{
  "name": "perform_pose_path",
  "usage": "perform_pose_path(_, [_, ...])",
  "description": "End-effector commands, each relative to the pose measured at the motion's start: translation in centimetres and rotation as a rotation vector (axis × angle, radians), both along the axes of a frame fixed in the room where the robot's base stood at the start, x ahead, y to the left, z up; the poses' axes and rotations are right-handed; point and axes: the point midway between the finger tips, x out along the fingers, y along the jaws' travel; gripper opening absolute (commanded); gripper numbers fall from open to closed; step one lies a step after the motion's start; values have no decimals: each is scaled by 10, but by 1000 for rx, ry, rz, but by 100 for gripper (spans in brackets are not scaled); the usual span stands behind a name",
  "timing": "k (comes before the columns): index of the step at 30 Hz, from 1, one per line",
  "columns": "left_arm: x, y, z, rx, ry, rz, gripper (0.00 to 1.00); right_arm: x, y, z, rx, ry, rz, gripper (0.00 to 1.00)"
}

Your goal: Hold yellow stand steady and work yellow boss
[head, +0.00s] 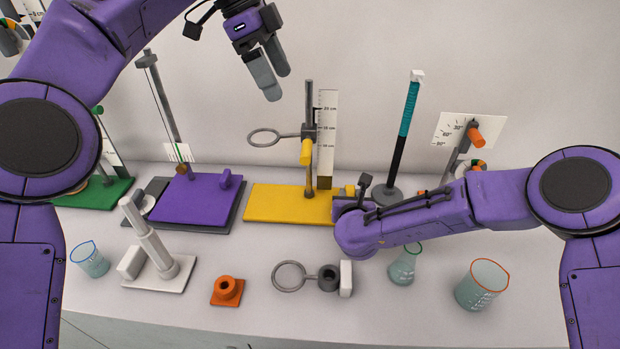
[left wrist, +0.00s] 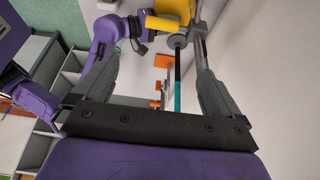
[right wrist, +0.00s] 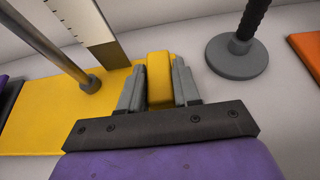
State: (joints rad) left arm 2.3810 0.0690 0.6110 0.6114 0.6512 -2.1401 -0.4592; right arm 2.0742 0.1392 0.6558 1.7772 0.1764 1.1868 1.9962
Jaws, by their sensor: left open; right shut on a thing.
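The yellow stand has a flat yellow base (head: 285,203), an upright metal rod, a white ruler (head: 326,130) and a ring (head: 265,138) reaching left. Its boss (head: 306,152) is partway up the rod with a yellow knob below. My right gripper (right wrist: 160,95) is shut on the yellow block (right wrist: 158,68) at the base's right end. In the head view my right arm partly hides that end. My left gripper (head: 277,86) is open and empty, above and left of the boss, apart from it. The left wrist view shows nothing between its fingers' grip.
A purple stand (head: 195,203) is left of the yellow one; a tall teal-and-black rod stand (head: 404,120) is right. In front are a white stand (head: 160,275), an orange piece (head: 227,290), a loose ring clamp (head: 290,276), a flask (head: 405,265) and beakers (head: 482,285).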

Motion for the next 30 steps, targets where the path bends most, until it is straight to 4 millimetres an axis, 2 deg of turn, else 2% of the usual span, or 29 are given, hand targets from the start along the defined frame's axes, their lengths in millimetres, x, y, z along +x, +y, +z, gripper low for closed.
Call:
perform_pose_path(2, [0,0,0,0,0,0,98,0,0,0,0,0,0,0])
perform_pose_path(3, [0,0,0,0,0,0,98,0,0,0,0,0,0,35])
perform_pose_path(6, [0,0,0,0,0,0,98,0,0,0,0,0,0,62])
perform_pose_path(14, [0,0,0,0,0,0,98,0,0,0,0,0,0,62])
perform_pose_path(17, [0,0,0,0,0,0,98,-8,0,4,1,0,0,62])
perform_pose_path(27, [0,0,0,0,0,0,98,-83,0,35,0,0,3,62])
perform_pose_path(30, [0,0,0,0,0,0,98,-99,0,41,0,0,1,62])
